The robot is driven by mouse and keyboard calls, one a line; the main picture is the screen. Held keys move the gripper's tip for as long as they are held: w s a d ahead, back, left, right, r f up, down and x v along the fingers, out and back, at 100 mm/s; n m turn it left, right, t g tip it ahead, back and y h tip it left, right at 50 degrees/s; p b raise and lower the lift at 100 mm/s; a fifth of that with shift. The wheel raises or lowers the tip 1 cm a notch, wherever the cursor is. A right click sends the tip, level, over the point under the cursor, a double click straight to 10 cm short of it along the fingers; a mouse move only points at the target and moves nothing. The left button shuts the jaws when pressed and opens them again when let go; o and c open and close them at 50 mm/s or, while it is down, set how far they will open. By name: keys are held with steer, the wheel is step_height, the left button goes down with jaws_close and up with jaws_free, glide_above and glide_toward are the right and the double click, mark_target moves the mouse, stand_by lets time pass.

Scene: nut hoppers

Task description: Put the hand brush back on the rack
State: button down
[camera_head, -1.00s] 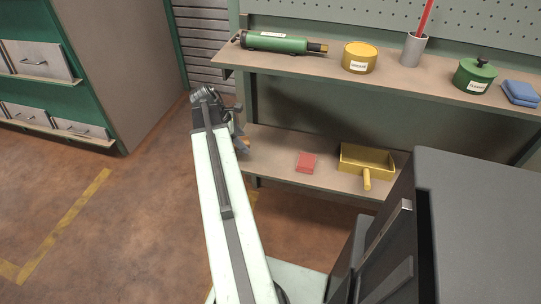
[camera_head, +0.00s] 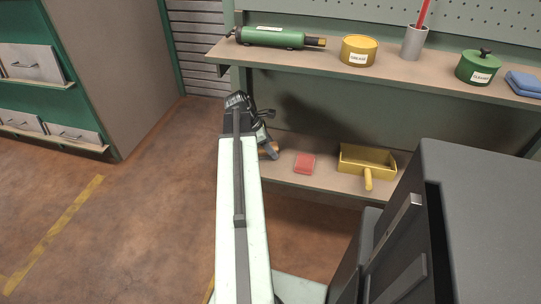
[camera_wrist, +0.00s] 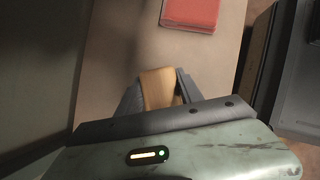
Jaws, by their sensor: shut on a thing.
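My gripper (camera_head: 266,143) is at the left end of the lower shelf (camera_head: 330,180) in the head view. It is shut on a tan, wood-coloured piece, which looks like part of the hand brush (camera_wrist: 158,88). In the wrist view this piece sits between the two dark fingers. The rest of the brush is hidden by my gripper, and no bristles show. I cannot tell whether the brush touches the shelf. I cannot make out a separate rack; the green shelf unit with its upper shelf (camera_head: 400,74) stands behind.
On the lower shelf lie a red block (camera_head: 304,163) and a yellow dustpan (camera_head: 367,163). The upper shelf holds a green cylinder tool (camera_head: 270,37), a yellow tin (camera_head: 359,50), a grey cup (camera_head: 414,43), a green pot (camera_head: 478,67) and blue cloths (camera_head: 524,83). Drawers stand left.

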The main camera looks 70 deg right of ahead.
steer(key=shift+r, duration=0.1)
steer(key=shift+f, duration=0.2)
steer(key=c, duration=0.8)
jaws_free()
steer(key=shift+o, duration=0.2)
steer(key=shift+r, duration=0.15)
steer(key=shift+r+p, duration=0.3)
steer(key=shift+p, duration=0.15)
steer(key=p+v, duration=1)
steer(key=v, duration=0.1)
steer(key=shift+w+a+r, duration=0.15)
steer(key=shift+w+r, duration=0.1)
steer(key=shift+r, duration=0.1)
steer(key=shift+f, duration=0.15)
